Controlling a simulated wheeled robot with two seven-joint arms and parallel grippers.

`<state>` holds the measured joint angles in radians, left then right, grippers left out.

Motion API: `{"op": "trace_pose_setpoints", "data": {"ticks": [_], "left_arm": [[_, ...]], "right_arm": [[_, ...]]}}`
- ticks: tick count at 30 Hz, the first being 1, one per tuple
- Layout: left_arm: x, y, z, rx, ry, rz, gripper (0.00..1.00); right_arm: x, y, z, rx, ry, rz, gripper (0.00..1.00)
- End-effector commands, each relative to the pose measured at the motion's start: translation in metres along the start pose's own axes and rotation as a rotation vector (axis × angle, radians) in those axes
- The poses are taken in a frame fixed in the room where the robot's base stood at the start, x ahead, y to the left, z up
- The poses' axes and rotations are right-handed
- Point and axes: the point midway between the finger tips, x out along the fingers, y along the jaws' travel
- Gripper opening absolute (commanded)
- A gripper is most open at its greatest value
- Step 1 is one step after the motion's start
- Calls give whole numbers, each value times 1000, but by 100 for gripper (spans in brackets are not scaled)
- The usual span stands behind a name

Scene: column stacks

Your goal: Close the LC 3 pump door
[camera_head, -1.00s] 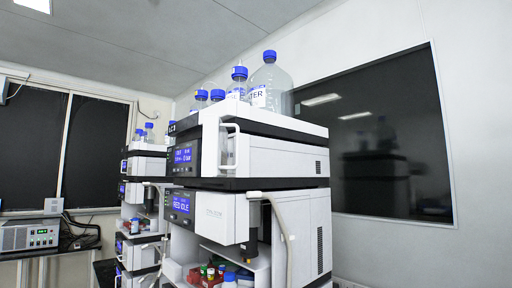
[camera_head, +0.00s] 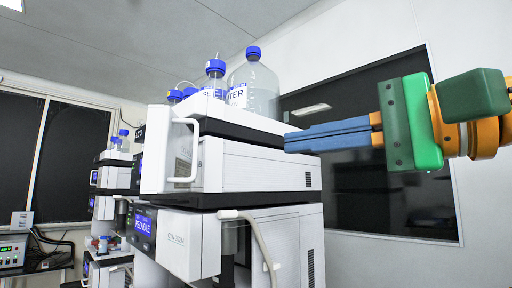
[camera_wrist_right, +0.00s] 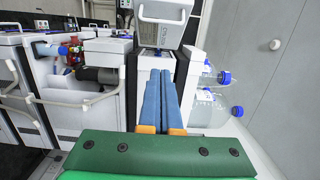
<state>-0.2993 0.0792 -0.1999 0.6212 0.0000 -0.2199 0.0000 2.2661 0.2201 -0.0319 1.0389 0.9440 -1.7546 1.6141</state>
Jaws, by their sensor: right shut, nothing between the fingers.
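The white door (camera_head: 157,150) of the upper module (camera_head: 255,165), with its white loop handle (camera_head: 184,150), stands out at an angle at the module's front left in the head view. It covers most of that module's display. A white panel with a handle also shows at the top of the right wrist view (camera_wrist_right: 160,12). No label reading LC 3 is legible. My right gripper (camera_head: 287,143) comes in from the right with its blue fingers shut and empty. In the picture its tips overlap the module's right side, clear of the door. My left gripper is not in view.
Blue-capped bottles (camera_head: 254,88) stand on top of the stack. A lower module (camera_head: 185,240) reads "RED IDLE", and a pale hose (camera_head: 262,240) hangs at its front. Another stack (camera_head: 115,180) stands farther left. A dark window (camera_head: 360,195) is behind my gripper.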

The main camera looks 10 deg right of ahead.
Motion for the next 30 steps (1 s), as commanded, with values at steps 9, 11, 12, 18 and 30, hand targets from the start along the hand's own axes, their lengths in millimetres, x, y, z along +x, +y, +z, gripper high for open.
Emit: {"op": "trace_pose_setpoints", "data": {"ticks": [9, 11, 12, 18, 30], "left_arm": [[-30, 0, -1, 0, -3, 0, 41], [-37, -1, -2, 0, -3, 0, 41], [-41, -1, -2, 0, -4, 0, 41], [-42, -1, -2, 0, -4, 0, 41], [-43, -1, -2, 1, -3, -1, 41]], "right_arm": [[68, -4, 0, -2, -1, 5, 0], [81, -5, 0, -2, 0, 5, 0], [90, -5, 0, -2, 0, 5, 0], [99, -1, 27, -7, 1, 0, 0], [101, 1, 38, -4, 2, 0, 0]]}}
